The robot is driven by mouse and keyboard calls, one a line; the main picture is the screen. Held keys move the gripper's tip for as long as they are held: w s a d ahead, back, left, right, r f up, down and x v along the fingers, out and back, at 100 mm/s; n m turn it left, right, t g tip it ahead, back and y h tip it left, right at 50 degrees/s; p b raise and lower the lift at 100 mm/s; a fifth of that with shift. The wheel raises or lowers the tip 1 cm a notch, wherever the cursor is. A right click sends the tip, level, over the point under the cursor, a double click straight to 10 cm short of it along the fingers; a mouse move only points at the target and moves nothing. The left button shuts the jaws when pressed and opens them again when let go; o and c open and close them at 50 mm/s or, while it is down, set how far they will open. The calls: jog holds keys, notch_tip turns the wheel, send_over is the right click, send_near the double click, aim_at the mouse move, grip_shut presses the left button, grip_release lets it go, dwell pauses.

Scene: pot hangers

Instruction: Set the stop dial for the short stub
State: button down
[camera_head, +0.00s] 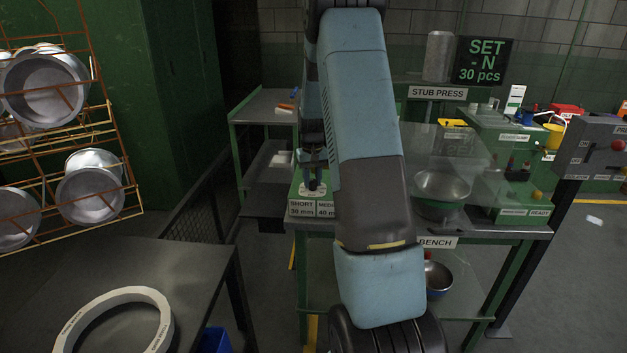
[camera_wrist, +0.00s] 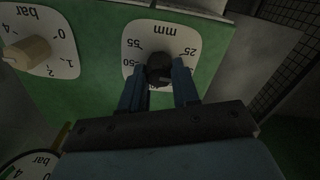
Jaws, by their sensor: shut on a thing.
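In the wrist view my gripper (camera_wrist: 158,82) is shut on a dark round knob (camera_wrist: 159,67), one finger on each side. The knob sits at the middle of a white dial face (camera_wrist: 145,35) marked "mm", on a green panel. The numbers 25, 50 and 55 show upside down; my fingers hide others. I cannot make out where the knob points. In the head view a card reading "SHORT 30 mm" (camera_head: 301,208) stands at the bench's left end, with a partly covered "40 mm" card (camera_head: 326,209) beside it. My arm hides much of the bench there.
A second dial marked "bar" (camera_wrist: 42,50) has a pale knob, left of the mm dial. A bar gauge (camera_wrist: 28,168) shows at lower left. In the head view, a metal bowl (camera_head: 441,190) is right of my arm. A wire rack of pans (camera_head: 60,130) is at left.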

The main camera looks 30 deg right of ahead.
aim_at(313, 179)
jog(key=shift+m, duration=1.1)
jog(key=shift+d, duration=0.1)
jog(key=c, duration=0.8)
grip_release()
jog(key=shift+r, duration=0.1)
notch_tip(313, 179, up, 14)
jog(key=shift+f, duration=0.25)
